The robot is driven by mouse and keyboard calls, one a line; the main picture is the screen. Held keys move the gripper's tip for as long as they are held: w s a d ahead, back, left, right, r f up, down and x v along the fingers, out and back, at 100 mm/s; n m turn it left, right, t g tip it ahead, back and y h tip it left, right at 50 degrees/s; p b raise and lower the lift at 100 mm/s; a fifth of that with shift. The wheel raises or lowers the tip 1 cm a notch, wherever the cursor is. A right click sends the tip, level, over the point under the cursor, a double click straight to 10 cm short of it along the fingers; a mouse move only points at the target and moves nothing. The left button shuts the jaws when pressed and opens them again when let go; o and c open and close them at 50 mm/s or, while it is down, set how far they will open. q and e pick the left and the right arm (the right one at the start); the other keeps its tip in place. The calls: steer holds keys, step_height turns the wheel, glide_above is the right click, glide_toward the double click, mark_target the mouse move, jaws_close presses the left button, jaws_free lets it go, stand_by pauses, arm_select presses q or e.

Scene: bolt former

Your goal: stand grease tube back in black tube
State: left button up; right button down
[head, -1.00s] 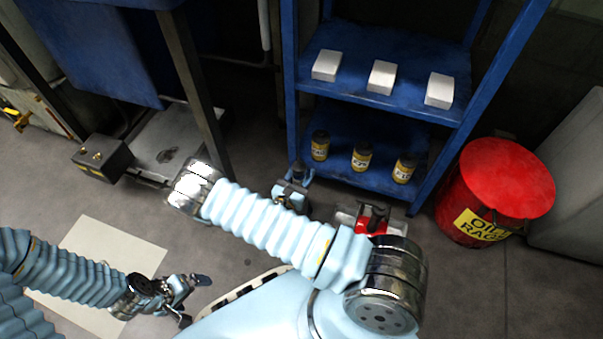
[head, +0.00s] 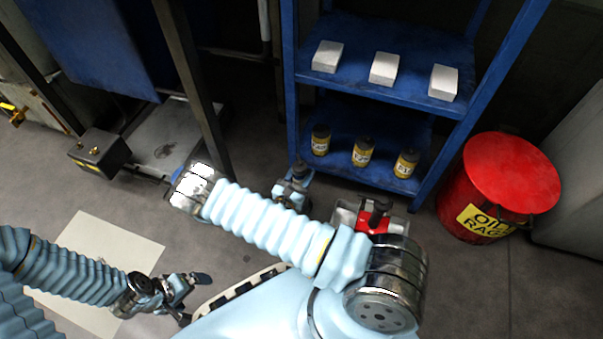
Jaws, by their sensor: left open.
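I cannot make out for certain the grease tube or the black tube. A short dark upright piece (head: 380,211) stands at a red item in a grey tray on the floor, partly hidden by my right arm. My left gripper (head: 193,297) is at the lower left, open and empty, above the floor beside a pale sheet. My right gripper (head: 292,189) seems to be the light-blue and dark part showing beyond my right arm, near the shelf's front left post. Its fingers are too small and covered to read, and I cannot tell whether it holds anything.
A blue shelf unit (head: 390,88) carries three white boxes above and three dark, yellow-labelled containers (head: 362,152) below. A red oil-rag bin (head: 500,190) stands at the right. A black box (head: 100,153) is at the left. A pale sheet (head: 95,255) lies on the floor.

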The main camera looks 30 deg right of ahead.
steer(key=shift+f, duration=0.3)
steer(key=shift+c, duration=2.3)
jaws_free()
